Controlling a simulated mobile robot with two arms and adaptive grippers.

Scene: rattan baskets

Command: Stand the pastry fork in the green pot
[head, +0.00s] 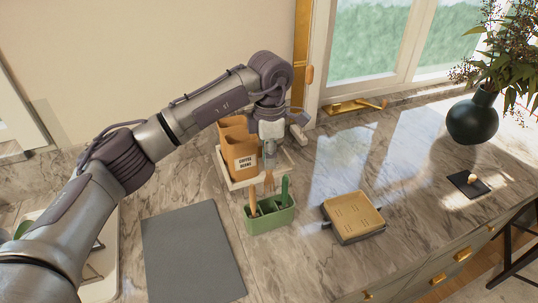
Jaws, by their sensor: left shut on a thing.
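The green pot (270,225) is a small rectangular holder with compartments, standing on the marble counter. A wooden-handled utensil (252,201) and a green-handled utensil (284,190) stand upright in it. My left gripper (270,158) points down above the back of the pot, shut on a slim thing, which I take to be the pastry fork (268,181). The fork hangs roughly upright, its lower end near the pot's rim; I cannot tell whether that end is inside. Its upper part is hidden by the fingers. My right gripper is out of view.
A brown coffee-beans container (241,157) stands on a white tray (227,178) just behind the pot. A grey mat (192,255) lies left, a yellow-topped box (353,216) right. A dark vase (473,118) and a black coaster (469,185) stand far right. Counter between is clear.

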